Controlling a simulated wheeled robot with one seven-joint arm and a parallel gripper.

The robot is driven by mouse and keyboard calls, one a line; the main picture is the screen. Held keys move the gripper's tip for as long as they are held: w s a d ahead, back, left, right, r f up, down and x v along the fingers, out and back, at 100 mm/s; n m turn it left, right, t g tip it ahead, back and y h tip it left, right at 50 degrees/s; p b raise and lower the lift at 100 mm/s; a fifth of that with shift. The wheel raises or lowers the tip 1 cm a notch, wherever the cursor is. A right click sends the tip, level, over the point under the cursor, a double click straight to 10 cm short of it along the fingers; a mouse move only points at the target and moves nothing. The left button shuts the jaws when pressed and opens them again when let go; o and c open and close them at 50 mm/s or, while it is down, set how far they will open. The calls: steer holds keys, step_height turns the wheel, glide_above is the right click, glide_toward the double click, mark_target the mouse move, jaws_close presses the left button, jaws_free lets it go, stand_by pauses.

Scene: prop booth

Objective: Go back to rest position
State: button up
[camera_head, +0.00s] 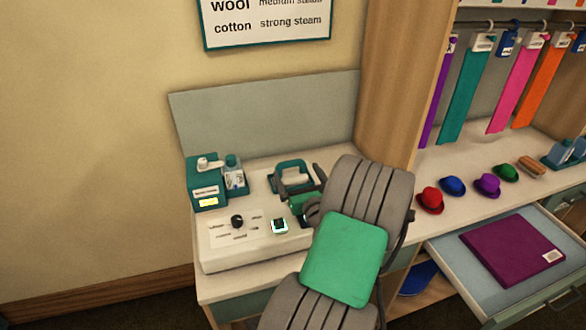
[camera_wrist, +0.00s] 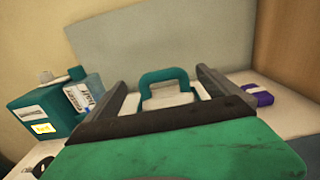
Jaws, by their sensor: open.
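My gripper (camera_head: 294,175) is over the right part of the white counter unit, beside a teal-handled iron-like object (camera_head: 291,166). In the wrist view my gripper (camera_wrist: 160,78) has its two dark fingers wide apart. The teal handle (camera_wrist: 164,76) shows between and beyond them, with a pale part under its arch. I see nothing held, and I cannot tell whether the fingers touch the object. My arm hides its right side in the head view.
A white panel with a black knob (camera_head: 237,221) is at the front left. A teal box (camera_head: 206,190) with bottles stands behind it. At right, an open drawer (camera_head: 487,285) holds a purple folded item (camera_head: 512,252). Several small hats line the shelf. Wall space at left is clear.

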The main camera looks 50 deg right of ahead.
steer(key=shift+v, duration=0.8)
